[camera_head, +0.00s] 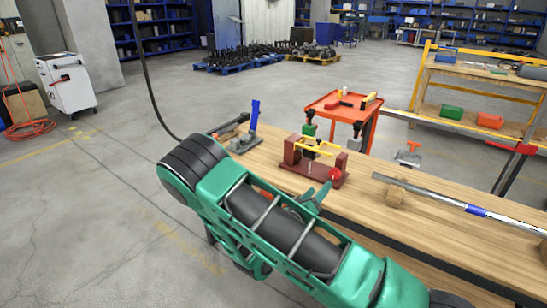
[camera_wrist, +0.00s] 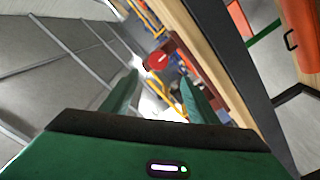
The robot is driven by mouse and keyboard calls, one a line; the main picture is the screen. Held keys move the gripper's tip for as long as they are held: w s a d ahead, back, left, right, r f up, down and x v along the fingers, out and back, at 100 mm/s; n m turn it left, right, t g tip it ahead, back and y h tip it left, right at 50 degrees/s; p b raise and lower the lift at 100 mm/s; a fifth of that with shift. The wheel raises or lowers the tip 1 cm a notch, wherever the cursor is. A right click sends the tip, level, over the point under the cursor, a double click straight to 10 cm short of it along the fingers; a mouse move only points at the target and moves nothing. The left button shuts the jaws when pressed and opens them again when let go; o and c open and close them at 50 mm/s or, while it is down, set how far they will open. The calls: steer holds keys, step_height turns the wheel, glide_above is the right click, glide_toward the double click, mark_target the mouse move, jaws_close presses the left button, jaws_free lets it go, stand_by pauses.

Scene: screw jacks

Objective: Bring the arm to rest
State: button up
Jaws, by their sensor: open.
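My green arm stretches across the lower middle of the head view, over the near edge of the wooden workbench (camera_head: 440,190). My gripper (camera_head: 318,194) is partly hidden behind the arm, and its green fingertips point toward the bench. In the wrist view my gripper (camera_wrist: 158,84) shows two green fingers spread apart with nothing held between them. A dark red fixture (camera_head: 290,158) with a yellow bar stands on the bench just beyond the fingertips. Its round red knob (camera_head: 335,174) also shows in the wrist view (camera_wrist: 156,61), beyond and between the fingers.
A long metal bar with a blue band (camera_head: 475,210) lies on the bench at right. A blue-handled tool (camera_head: 254,115) stands at the bench's far left. An orange tool cart (camera_head: 345,106) stands behind the bench. The floor at left is clear up to a white cabinet (camera_head: 66,84).

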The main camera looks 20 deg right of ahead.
steer(key=s+d+r+m+g, duration=0.1)
steer(key=s+d+g, duration=0.1)
steer(key=d, duration=0.1)
steer(key=s+d+r+m+g, duration=0.1)
steer(key=s+d+m+g, duration=0.1)
steer(key=d, duration=0.1)
steer(key=s+d+m+g, duration=0.1)
steer(key=s+d+g, duration=0.1)
steer(key=d, duration=0.1)
steer(key=shift+s+d+r+m+g, duration=0.1)
steer(key=shift+s+r+m+g, duration=0.2)
steer(key=shift+s+r, duration=0.1)
steer(key=s+d+r+m+g+y, duration=0.25)
steer(key=s+d+g+y, duration=0.2)
steer(key=s, duration=0.55)
steer(key=s+a+r+n+y, duration=0.1)
steer(key=s+a+r+y, duration=0.3)
steer(key=s, duration=0.6)
steer(key=s+a+r+n+y, duration=0.1)
steer(key=s+a+r+y, duration=0.4)
steer(key=s, duration=0.5)
steer(key=shift+s+a+r+n+y, duration=0.2)
steer(key=shift+s+r+n+y, duration=0.15)
steer(key=shift+r+y, duration=0.15)
steer(key=shift+w+f, duration=0.25)
steer(key=shift+w, duration=0.4)
